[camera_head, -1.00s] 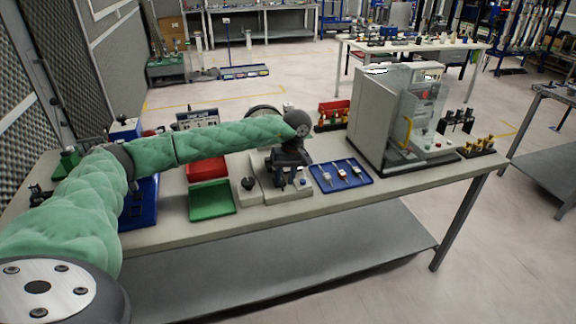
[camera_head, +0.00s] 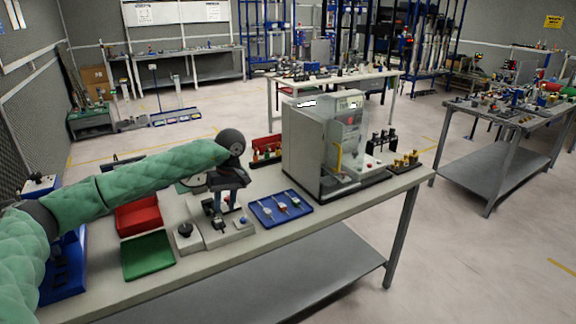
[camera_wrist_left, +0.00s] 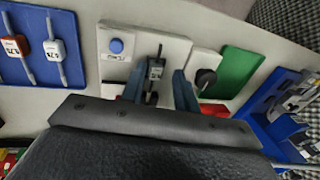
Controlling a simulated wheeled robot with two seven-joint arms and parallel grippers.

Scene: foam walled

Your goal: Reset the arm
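My left arm, in a green quilted sleeve, reaches in from the left in the head view. Its gripper (camera_head: 222,200) points down above the grey fixture (camera_head: 228,235) on the workbench (camera_head: 310,230). In the left wrist view the two fingers of this gripper (camera_wrist_left: 157,88) stand apart. A small dark device (camera_wrist_left: 154,72) with a light label shows between them, apparently on the fixture below; I see no finger closed on it. The fixture has a blue button (camera_wrist_left: 116,46) and a black knob (camera_wrist_left: 205,78) beside it. My right gripper is not in view.
A blue tray with small tagged parts (camera_head: 262,217) lies right of the fixture, and a clear-guarded machine (camera_head: 322,145) stands beyond. Green (camera_head: 148,268) and red (camera_head: 140,216) trays are to the left. Floor is free right of the bench.

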